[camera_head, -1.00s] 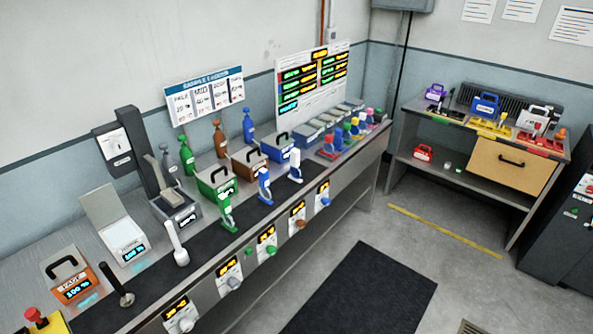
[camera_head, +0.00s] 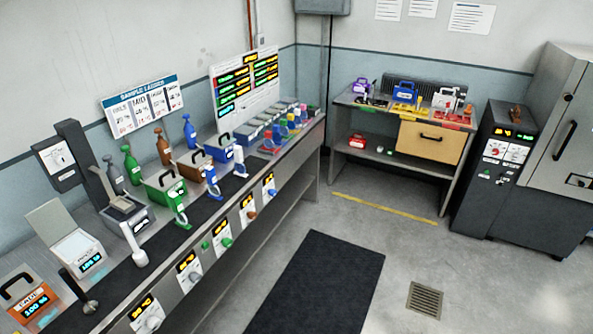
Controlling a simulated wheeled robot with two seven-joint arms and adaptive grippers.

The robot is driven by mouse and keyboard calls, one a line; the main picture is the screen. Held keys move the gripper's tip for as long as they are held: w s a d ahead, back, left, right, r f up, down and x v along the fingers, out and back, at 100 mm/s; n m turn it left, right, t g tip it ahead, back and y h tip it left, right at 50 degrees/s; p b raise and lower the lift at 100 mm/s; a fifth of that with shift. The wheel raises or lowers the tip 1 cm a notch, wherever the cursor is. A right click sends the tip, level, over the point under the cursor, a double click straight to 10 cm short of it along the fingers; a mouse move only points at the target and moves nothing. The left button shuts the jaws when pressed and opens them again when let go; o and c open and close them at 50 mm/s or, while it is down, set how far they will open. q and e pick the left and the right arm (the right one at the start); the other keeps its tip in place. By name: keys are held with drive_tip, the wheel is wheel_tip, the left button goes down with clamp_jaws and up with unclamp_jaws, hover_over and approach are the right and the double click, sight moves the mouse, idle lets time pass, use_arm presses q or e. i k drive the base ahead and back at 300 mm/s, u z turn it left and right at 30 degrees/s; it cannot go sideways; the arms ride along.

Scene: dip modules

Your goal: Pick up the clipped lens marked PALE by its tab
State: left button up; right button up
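I cannot make out any clipped lens marked PALE or its tab; such a part is too small or hidden at this distance. A sample ladder sign (camera_head: 141,106) on the wall behind the long bench (camera_head: 231,212) has several cards, the leftmost of which seems to read PALE. Small coloured holders (camera_head: 284,128) stand in a row at the bench's far end, with grey boxes (camera_head: 265,122) behind them; their labels are not legible. Neither of my grippers is in view.
Green (camera_head: 166,190), brown (camera_head: 196,166) and blue (camera_head: 223,146) tanks line the bench. A second workbench (camera_head: 345,101) holds coloured kits at the back. A dark cabinet (camera_head: 484,190) stands right. The floor by the black mat (camera_head: 318,285) is clear; a drain grate (camera_head: 424,300) lies beside it.

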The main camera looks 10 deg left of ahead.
sight(240, 169)
drive_tip(key=z, duration=0.35)
drive_tip(key=i, duration=1.95)
drive_tip(key=u, duration=1.5)
drive_tip(key=i, duration=0.85)
drive_tip(key=u, duration=0.95)
